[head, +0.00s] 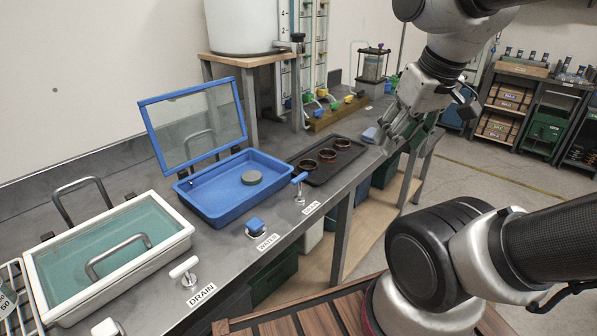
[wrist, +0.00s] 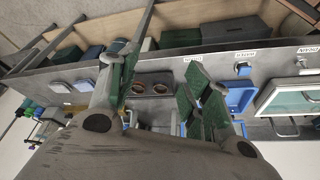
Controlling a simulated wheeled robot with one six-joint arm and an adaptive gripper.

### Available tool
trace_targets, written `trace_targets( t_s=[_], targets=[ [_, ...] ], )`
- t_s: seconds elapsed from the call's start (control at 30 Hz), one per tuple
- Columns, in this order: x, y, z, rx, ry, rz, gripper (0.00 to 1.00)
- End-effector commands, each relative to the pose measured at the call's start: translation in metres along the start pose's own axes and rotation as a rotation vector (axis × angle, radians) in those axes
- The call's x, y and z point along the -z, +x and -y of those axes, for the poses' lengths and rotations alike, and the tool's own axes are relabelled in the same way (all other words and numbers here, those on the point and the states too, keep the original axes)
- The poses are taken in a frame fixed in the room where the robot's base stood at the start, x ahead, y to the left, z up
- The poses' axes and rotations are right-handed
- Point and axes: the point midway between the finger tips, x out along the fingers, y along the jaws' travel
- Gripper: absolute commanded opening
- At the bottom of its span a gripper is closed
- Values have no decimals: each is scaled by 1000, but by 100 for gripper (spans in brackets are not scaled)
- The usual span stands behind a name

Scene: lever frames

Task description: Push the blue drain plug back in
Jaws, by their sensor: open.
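The blue drain plug (head: 300,178) is a T-shaped handle on a metal stem at the bench's front edge, right of the blue basin (head: 207,213). Its handle stands above the bench top, with a label (head: 311,208) in front. I cannot make the plug out in the wrist view, where a finger covers that area. My gripper (head: 397,135) is open and empty over the bench's far right end, well to the right of the plug. In the wrist view its fingers (wrist: 155,66) are spread apart, with the bench beyond.
The basin's framed lid (head: 195,120) stands open. A blue WATER knob (head: 256,226) and a white DRAIN handle (head: 184,268) line the front edge. A dark tray (head: 315,175) with brown rings lies between plug and gripper. A white-rimmed bath (head: 115,255) stands left.

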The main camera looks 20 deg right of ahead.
Motion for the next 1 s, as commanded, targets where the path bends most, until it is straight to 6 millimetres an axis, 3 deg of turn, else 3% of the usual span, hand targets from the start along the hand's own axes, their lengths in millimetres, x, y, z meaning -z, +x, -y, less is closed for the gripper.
trace_targets(
  t_s=[0.07,0.2,0.23,0.43,0.6,0.67,0.77,1.0],
  targets=[
    [8,14,12,18,-54,64,27],
    [50,31,46,46,-175,169,2],
    [61,35,55,51,-205,191,0],
    [123,59,116,71,-380,310,0],
    [164,60,143,79,-455,339,0],
    [171,52,144,82,-466,328,0],
    [165,55,142,83,-486,348,0],
    [150,93,141,83,-486,350,0]
  ],
)
